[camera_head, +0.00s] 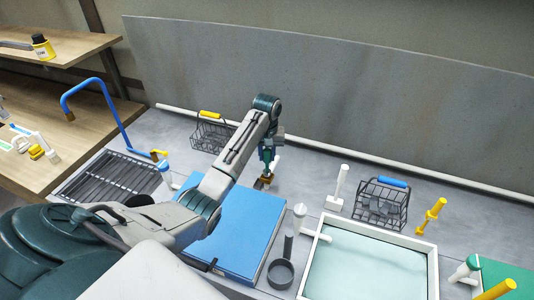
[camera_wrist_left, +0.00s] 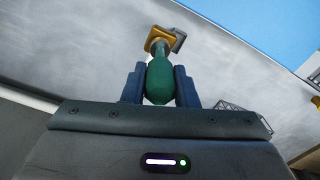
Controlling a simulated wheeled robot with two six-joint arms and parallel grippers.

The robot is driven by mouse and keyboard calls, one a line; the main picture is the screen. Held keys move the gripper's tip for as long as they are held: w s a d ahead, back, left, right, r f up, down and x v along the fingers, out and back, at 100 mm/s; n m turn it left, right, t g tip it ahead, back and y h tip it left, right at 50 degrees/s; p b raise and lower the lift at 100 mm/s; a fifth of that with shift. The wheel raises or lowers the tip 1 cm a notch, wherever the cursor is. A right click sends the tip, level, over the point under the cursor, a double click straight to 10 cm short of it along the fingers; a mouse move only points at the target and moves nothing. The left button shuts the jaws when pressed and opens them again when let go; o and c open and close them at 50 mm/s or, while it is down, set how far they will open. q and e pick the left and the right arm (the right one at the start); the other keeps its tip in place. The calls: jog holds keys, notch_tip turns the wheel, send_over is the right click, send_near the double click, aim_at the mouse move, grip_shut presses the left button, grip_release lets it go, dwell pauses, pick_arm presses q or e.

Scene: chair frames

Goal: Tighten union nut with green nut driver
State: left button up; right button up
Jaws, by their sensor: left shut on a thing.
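My left gripper (camera_head: 267,158) is shut on the green handle of the nut driver (camera_wrist_left: 159,80), which sits between its two blue fingers in the left wrist view. A brass-yellow head (camera_wrist_left: 158,43) with a grey piece beside it shows at the tool's far end. In the head view this end (camera_head: 263,182) points down near the back edge of a blue board (camera_head: 240,228); I cannot tell whether it touches. I cannot clearly make out the union nut. My right gripper is not in view.
A blue bent pipe (camera_head: 105,92) stands by a dark slatted rack (camera_head: 108,182) at left. A wire basket with a yellow handle (camera_head: 210,133) stands behind; another with a blue handle (camera_head: 381,205) is right. A white-rimmed tray (camera_head: 432,258) and white post (camera_head: 337,188) stand right of the board.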

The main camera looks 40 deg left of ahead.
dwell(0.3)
pick_arm(q)
jog(key=shift+m, duration=0.5)
jog(key=shift+r, duration=2.2)
